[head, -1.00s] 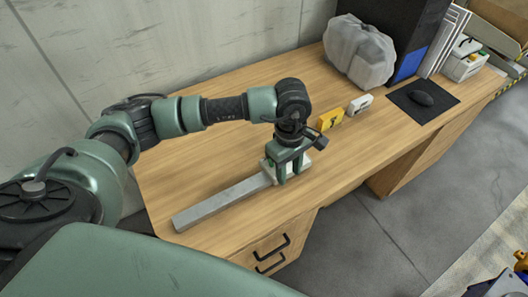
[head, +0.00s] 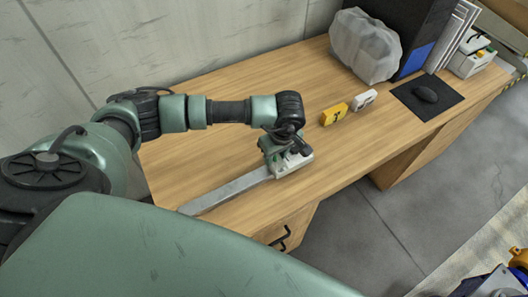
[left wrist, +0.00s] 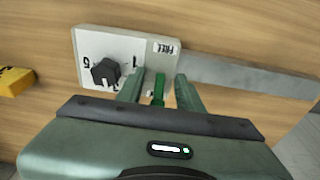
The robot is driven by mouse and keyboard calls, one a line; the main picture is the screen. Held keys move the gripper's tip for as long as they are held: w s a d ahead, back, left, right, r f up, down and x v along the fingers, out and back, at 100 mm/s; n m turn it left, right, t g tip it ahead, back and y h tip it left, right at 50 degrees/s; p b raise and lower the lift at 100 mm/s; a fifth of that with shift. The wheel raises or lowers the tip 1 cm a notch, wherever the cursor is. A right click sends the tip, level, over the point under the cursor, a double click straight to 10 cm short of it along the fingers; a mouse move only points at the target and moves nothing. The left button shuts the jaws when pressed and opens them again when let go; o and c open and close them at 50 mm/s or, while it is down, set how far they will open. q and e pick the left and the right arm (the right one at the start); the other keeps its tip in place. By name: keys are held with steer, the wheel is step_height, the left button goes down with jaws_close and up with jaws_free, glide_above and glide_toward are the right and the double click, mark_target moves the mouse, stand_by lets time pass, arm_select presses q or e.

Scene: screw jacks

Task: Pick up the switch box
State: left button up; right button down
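The switch box (head: 296,164) is a small white box on the wooden desk, partly hidden by my left gripper in the head view. In the left wrist view the switch box (left wrist: 92,48) shows a black knob, a "FREE" label and an upright green part (left wrist: 158,88). My left gripper (head: 279,160) is over the box. In the left wrist view its two fingers (left wrist: 159,88) stand apart on either side of the green part, with gaps visible. Whether the fingertips touch the box is unclear. My right gripper is not in view.
A long grey bar (head: 225,191) lies beside the box on the desk (head: 205,150). A yellow block (head: 334,114) and a white block (head: 364,100) stand further right. Behind are a wrapped grey bundle (head: 364,46) and a mouse (head: 425,94) on a black mat.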

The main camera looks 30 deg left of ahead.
arm_select(q)
jaws_close()
steer(key=shift+w+r, duration=0.1)
steer(key=shift+r, duration=0.05)
stand_by(1.2)
